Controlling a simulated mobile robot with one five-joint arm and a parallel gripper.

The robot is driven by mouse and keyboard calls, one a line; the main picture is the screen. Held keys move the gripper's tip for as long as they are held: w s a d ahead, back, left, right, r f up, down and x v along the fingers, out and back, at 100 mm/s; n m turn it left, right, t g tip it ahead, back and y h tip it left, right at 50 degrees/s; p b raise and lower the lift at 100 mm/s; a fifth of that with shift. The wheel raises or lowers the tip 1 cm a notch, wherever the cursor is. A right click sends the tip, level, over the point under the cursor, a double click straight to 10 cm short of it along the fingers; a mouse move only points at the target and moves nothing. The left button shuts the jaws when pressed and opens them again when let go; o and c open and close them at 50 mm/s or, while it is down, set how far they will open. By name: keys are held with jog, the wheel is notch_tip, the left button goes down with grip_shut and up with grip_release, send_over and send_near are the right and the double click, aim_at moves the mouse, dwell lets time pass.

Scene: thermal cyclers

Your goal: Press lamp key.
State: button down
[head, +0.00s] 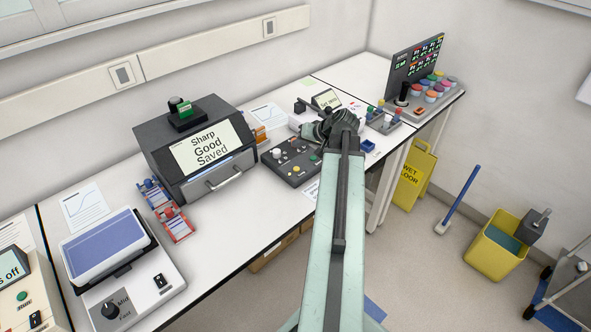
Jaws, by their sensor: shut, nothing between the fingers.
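A dark control panel (284,170) lies on the bench beside a dark instrument (163,139). The panel carries a white knob (276,153), a yellow button (296,169), a green button (314,157) and several small keys. Their labels are too small to read, so I cannot tell which one is the lamp key. The instrument's screen (208,147) reads "Sharp Good Saved". My gripper (308,130) is shut and empty, pointing left near the panel's far right edge. My arm partly hides it, and contact with the panel cannot be made out.
A rack with coloured caps (432,90) is at the far right end. Red and blue racks (176,224) and a device with a blue top (105,245) stand to the left. A yellow wet-floor sign (413,177) stands on the floor.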

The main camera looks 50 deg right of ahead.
aim_at(299, 170)
jog(key=shift+f, duration=0.1)
notch_tip(299, 170, down, 9)
jog(key=b, duration=0.9)
dwell(1.5)
jog(key=shift+f+b, duration=0.25)
jog(key=shift+b, duration=0.1)
jog(key=shift+f+b, duration=0.35)
dwell(0.5)
jog(key=shift+r, duration=0.15)
jog(key=shift+r+p, duration=0.65)
jog(key=shift+p, duration=0.15)
